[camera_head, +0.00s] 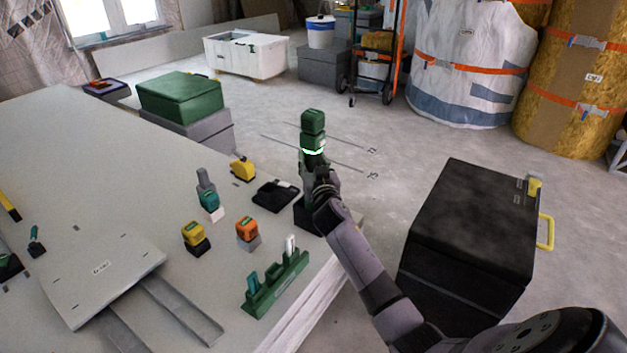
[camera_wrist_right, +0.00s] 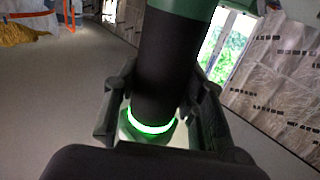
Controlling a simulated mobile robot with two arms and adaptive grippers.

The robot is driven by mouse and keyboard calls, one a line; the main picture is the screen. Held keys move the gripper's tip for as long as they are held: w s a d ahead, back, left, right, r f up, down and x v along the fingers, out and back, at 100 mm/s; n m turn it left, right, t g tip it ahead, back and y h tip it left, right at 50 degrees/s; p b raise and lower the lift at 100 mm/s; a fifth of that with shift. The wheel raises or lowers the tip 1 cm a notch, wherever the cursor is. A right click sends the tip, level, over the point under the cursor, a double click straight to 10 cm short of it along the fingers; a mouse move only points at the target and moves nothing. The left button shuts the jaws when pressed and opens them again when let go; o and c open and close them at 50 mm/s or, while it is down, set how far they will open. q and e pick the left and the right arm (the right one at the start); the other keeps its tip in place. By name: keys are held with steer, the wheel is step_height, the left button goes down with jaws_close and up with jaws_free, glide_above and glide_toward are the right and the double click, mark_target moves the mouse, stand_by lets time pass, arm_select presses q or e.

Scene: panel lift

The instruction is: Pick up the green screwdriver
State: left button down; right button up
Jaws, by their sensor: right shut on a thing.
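The green screwdriver (camera_head: 313,128) is a green and black power tool with a glowing green ring. It stands roughly upright in my right gripper (camera_head: 318,172), held up above the far right edge of the table. In the right wrist view my right gripper (camera_wrist_right: 160,100) has its fingers on both sides of the black handle of the screwdriver (camera_wrist_right: 165,65). The glowing ring shows low between the fingers. My left gripper is in neither view.
The table (camera_head: 130,205) holds a yellow tool (camera_head: 193,235), an orange tool (camera_head: 247,230), a teal and grey tool (camera_head: 208,195), a yellow tape measure (camera_head: 242,168) and a green rack (camera_head: 275,285). A large black case (camera_head: 470,220) stands right of my arm.

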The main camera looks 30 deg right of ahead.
jaws_close()
steer(key=shift+r, duration=0.2)
steer(key=shift+r, duration=0.15)
